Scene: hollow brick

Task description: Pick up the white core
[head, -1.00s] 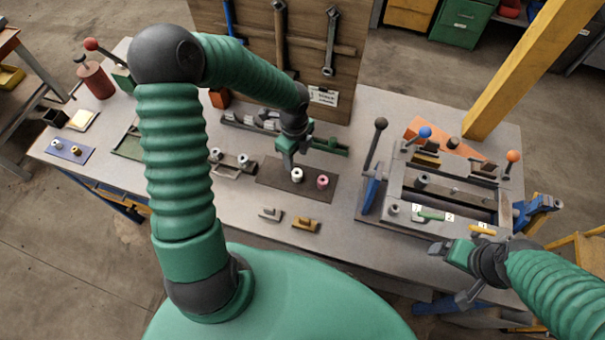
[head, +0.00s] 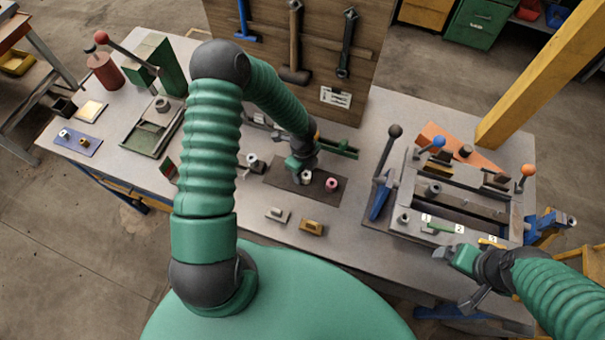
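The white core (head: 307,176) is a small pale ring-shaped piece standing on a dark mat (head: 327,193) near the middle of the bench. A pink core (head: 331,184) stands just to its right on the same mat. My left gripper (head: 302,174) is down at the white core, its fingers beside or around it. Its fingers are too small and partly hidden to tell whether they touch or grip. My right gripper (head: 447,254) is at the front right, beside the clamping fixture and away from the cores; its finger gap is unclear.
A metal fixture (head: 460,205) with several lever knobs fills the right of the bench. A grey piece (head: 277,214) and a brass piece (head: 312,227) lie in front of the mat. A tool board (head: 290,90) stands behind. A green tray (head: 150,135) is at left.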

